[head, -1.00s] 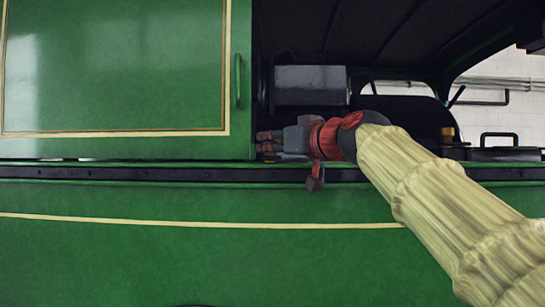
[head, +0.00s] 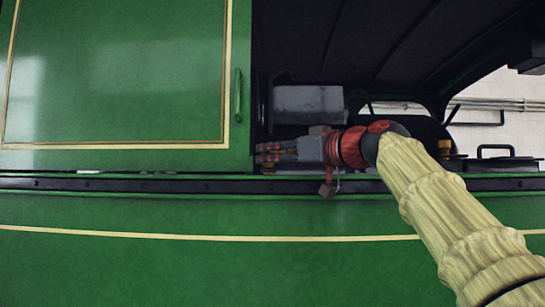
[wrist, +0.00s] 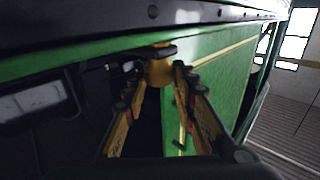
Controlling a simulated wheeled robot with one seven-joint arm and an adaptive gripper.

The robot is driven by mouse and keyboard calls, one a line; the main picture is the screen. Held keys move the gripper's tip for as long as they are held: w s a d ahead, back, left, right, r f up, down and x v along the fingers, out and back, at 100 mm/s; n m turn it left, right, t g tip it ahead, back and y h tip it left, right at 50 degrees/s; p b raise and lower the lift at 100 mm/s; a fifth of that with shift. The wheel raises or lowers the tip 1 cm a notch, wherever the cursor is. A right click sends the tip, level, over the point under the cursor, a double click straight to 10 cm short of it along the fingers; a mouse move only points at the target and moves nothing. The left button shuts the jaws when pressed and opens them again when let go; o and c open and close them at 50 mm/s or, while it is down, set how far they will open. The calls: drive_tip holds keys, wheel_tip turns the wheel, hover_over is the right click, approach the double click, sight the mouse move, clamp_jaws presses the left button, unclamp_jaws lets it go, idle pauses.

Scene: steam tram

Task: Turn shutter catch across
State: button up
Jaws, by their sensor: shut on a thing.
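The green shutter (head: 115,80), edged with a cream line, fills the upper left of the head view and has a green handle (head: 237,95) near its right edge. My gripper (head: 262,153) is at the shutter's lower right corner, just above the dark rail. In the wrist view my gripper (wrist: 158,78) has its two fingers on either side of a brass-coloured catch (wrist: 158,70), shut on it. A dark bar (wrist: 140,53) lies across the top of the catch there. The catch is hidden in the head view.
A dark rail with bolts (head: 120,184) runs below the shutter along the green side (head: 120,265). A grey box (head: 308,104) stands in the dark opening above my gripper. A small brass fitting (head: 445,146) is farther right.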

idle(0.4)
drive_tip(key=o, duration=1)
drive_tip(key=shift+c, duration=0.2)
drive_tip(key=shift+o, duration=0.7)
drive_tip(key=shift+d, duration=0.1)
drive_tip(key=v, duration=1.2)
